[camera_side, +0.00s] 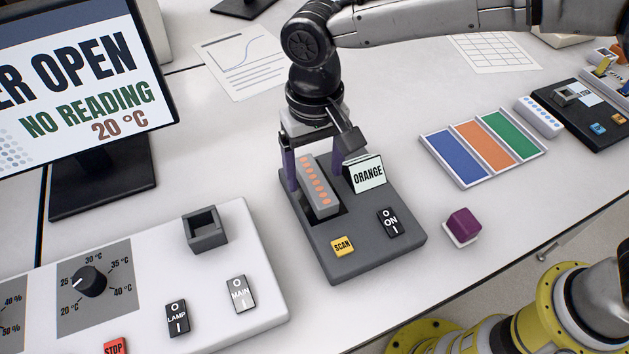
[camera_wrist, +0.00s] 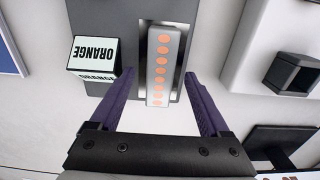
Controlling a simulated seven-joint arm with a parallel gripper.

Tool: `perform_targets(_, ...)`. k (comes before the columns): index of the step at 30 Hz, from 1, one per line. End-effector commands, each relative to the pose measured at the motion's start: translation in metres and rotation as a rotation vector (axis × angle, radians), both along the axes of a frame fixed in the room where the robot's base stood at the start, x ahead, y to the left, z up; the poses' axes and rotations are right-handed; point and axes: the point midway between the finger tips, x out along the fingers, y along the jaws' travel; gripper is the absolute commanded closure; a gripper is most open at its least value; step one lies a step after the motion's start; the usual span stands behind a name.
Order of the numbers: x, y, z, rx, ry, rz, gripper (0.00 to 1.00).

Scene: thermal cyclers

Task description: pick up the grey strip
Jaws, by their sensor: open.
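The grey strip (camera_side: 318,187) with a row of orange dots stands in the slot of a dark grey scanner block (camera_side: 365,260). A small display on the block reads ORANGE (camera_side: 368,175). In the wrist view the strip (camera_wrist: 164,65) lies between the two purple fingers of my gripper (camera_wrist: 160,82). The fingers are open, with a visible gap on each side of the strip. In the side view my gripper (camera_side: 311,178) is low over the block, straddling the strip. One finger is partly hidden behind the strip and the display.
A white control panel (camera_side: 215,290) with a knob and an open dark socket (camera_side: 205,229) is at left. A three-colour tray (camera_side: 483,145), a purple cube (camera_side: 463,225) and a white strip with blue dots (camera_side: 540,117) are at right. A monitor (camera_side: 80,80) stands at back left.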

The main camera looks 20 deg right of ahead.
Motion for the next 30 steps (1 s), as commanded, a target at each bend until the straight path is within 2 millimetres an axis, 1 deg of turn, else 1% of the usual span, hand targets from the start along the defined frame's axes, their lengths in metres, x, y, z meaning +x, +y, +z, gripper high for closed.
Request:
perform_targets(1,-0.001,0.000,-0.008,-0.002,0.002,0.000,0.20)
perform_targets(4,0.000,0.000,-0.018,-0.002,0.002,0.000,0.20)
perform_targets(7,0.000,0.000,-0.021,0.000,0.000,0.000,0.20)
perform_targets(13,0.000,0.000,-0.021,0.000,0.000,0.000,0.20)
perform_targets(17,0.000,0.000,-0.021,0.000,0.000,0.000,0.43)
perform_targets(18,0.000,0.000,-0.021,0.000,0.000,0.000,0.51)
perform_targets(20,0.000,0.000,-0.021,0.000,0.000,0.000,0.61)
perform_targets(21,0.000,0.000,-0.021,0.000,0.000,0.000,0.69)
perform_targets(23,0.000,0.000,-0.021,0.000,0.000,0.000,0.79)
perform_targets(24,0.000,0.000,-0.021,0.000,0.000,0.000,0.87)
perform_targets(26,0.000,0.000,-0.021,0.000,0.000,0.000,0.97)
perform_targets(27,0.000,0.000,-0.021,0.000,0.000,0.000,1.00)
perform_targets(30,0.000,0.000,-0.021,0.001,-0.001,0.000,1.00)
